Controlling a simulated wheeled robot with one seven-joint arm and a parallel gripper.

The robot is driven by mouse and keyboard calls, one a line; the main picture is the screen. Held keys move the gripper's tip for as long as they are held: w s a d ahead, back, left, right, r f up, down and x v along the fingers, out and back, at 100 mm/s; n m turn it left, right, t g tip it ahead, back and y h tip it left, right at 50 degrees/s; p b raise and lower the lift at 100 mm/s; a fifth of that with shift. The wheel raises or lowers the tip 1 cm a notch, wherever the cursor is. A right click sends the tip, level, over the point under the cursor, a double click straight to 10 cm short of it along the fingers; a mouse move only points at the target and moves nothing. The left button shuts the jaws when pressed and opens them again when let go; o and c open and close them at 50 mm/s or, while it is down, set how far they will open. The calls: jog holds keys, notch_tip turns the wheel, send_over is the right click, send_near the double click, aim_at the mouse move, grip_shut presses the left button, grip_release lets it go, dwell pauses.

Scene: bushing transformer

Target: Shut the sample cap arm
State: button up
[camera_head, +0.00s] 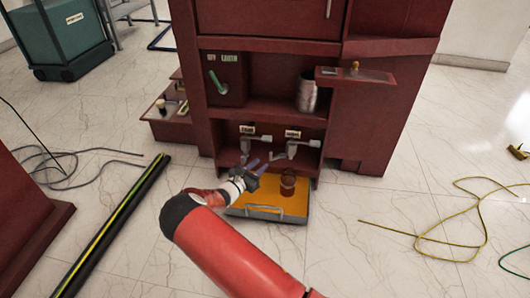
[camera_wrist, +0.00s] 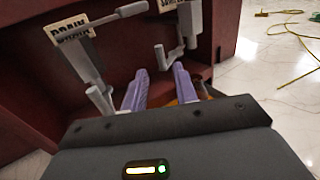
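The right-hand grey valve fitting under a label (camera_head: 293,134) has a slim arm (camera_head: 279,157) angled down to the left. In the wrist view, this fitting (camera_wrist: 187,25) is beneath a cut-off label that seems to read "SAMPLE". Its thin arm (camera_wrist: 161,57) stands upright at the lower left. My gripper (camera_head: 268,160) is in front of the two fittings. In the wrist view, the purple fingers of my gripper (camera_wrist: 160,72) are apart with nothing visible between them. The thin arm shows just beyond the fingertips; I cannot tell whether they touch.
The left "DRAIN" fitting (camera_wrist: 82,58) is close to my left finger. A yellow-orange tray (camera_head: 240,201) holding a brown jar (camera_head: 288,182) lies below. A shelf with a metal can (camera_head: 306,92) is above, inside the red cabinet (camera_head: 390,100). Cables lie on the floor at right.

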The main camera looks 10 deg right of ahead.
aim_at(271, 159)
jog(key=b+x, duration=0.1)
jog(key=x, duration=0.6)
jog(key=shift+w+d, duration=0.15)
jog(key=shift+d, duration=0.15)
jog(key=shift+c, duration=0.4)
grip_shut()
